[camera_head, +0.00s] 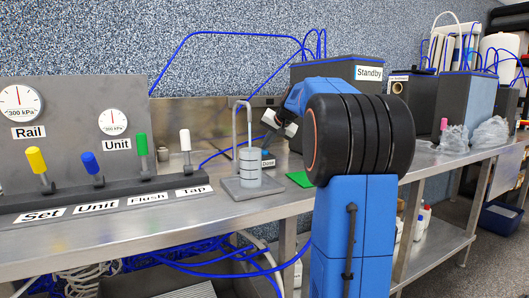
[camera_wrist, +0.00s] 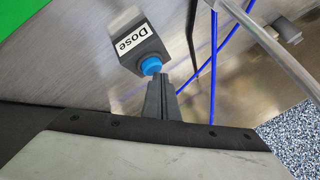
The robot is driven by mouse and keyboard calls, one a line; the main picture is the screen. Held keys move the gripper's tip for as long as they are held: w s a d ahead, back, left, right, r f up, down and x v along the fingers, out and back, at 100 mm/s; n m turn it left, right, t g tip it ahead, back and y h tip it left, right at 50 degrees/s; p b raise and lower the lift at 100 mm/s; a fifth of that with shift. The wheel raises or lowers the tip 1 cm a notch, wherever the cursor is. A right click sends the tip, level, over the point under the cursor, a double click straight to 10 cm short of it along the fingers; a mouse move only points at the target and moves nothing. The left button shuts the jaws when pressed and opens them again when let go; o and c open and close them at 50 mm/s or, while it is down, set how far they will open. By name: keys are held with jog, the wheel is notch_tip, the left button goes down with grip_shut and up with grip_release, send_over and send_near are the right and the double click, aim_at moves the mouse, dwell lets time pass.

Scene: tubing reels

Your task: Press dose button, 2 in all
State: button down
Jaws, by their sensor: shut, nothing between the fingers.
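The dose box shows in the wrist view as a grey block labelled Dose (camera_wrist: 134,45), with a round blue button (camera_wrist: 151,65) on the side facing my gripper. My gripper (camera_wrist: 161,76) is shut and empty, its dark fingertips right beside the button in the picture. I cannot tell whether they touch it or whether it is pressed in. In the head view the dose box (camera_head: 268,163) sits on the bench behind a metal stand and partly hidden. My gripper (camera_head: 266,142) is just above it there, small and partly hidden by my arm.
A Standby box (camera_head: 345,72) is behind my arm. A panel with coloured levers (camera_head: 95,165) is at left. Blue tubing (camera_head: 185,42) loops overhead.

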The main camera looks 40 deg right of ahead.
aim_at(266, 151)
jog(key=shift+r, duration=0.65)
jog(key=shift+r, duration=2.5)
dwell(0.7)
notch_tip(266, 151, up, 4)
jog(key=shift+f, duration=0.1)
dwell(0.3)
jog(key=shift+f, duration=4.4)
jog(key=shift+f, duration=0.15)
